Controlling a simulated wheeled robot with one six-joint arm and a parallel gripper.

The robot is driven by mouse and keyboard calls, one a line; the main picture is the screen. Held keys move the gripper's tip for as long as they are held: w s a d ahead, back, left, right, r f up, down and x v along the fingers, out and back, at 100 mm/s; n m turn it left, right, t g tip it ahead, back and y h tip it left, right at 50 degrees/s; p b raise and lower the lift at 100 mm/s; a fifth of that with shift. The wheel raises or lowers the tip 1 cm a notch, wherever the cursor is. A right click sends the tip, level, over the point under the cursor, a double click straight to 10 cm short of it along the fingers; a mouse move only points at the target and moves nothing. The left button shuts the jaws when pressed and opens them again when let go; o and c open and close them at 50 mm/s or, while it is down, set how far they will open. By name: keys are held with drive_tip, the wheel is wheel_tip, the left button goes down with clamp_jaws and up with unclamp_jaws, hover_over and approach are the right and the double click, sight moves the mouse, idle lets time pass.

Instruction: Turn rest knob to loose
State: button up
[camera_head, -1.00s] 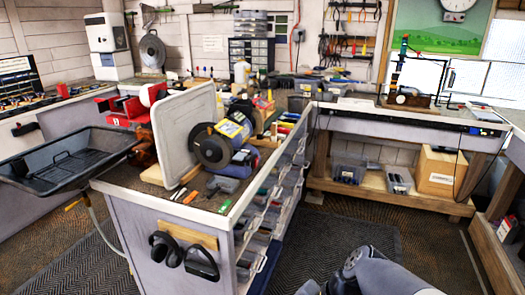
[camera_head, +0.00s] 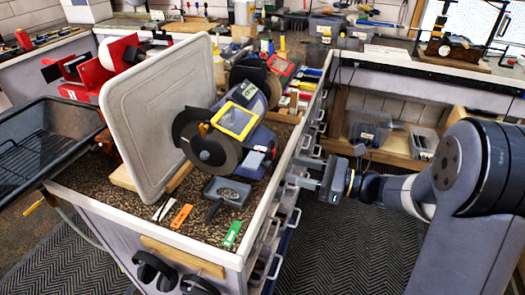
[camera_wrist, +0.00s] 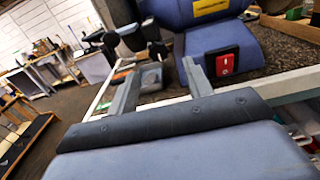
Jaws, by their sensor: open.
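The bench grinder (camera_head: 258,135) has a blue body, dark wheels and a yellow-framed eye shield, and stands on the bench. In the wrist view its blue housing (camera_wrist: 205,38) with a red switch (camera_wrist: 222,64) is close beyond the fingers. I cannot clearly make out the rest knob or its setting. My gripper (camera_head: 299,172) is at the bench's right edge, pointing left toward the grinder and apart from it. In the wrist view my gripper (camera_wrist: 160,82) is open, with nothing held between its two fingers.
A large pale panel (camera_head: 150,110) stands left of the grinder. A grey tray-like tool (camera_head: 228,191), an orange piece (camera_head: 181,216) and a green piece (camera_head: 232,234) lie in front. Drawers (camera_head: 272,238) line the bench side below my gripper. The floor (camera_head: 350,245) is clear.

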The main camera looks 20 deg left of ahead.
drive_tip(key=a, duration=0.3)
drive_tip(key=a+p, duration=0.1)
drive_tip(key=a, duration=0.6)
drive_tip(key=shift+w+a, duration=0.25)
drive_tip(key=shift+w, duration=0.05)
drive_tip(key=shift+c, duration=0.5)
drive_tip(key=c, duration=0.9)
drive_tip(key=shift+f+n+b, duration=0.15)
drive_tip(key=shift+n+b, duration=0.25)
drive_tip(key=shift+b, duration=0.05)
drive_tip(key=shift+n+b, duration=0.5)
drive_tip(key=shift+b, duration=0.05)
drive_tip(key=shift+r, duration=0.2)
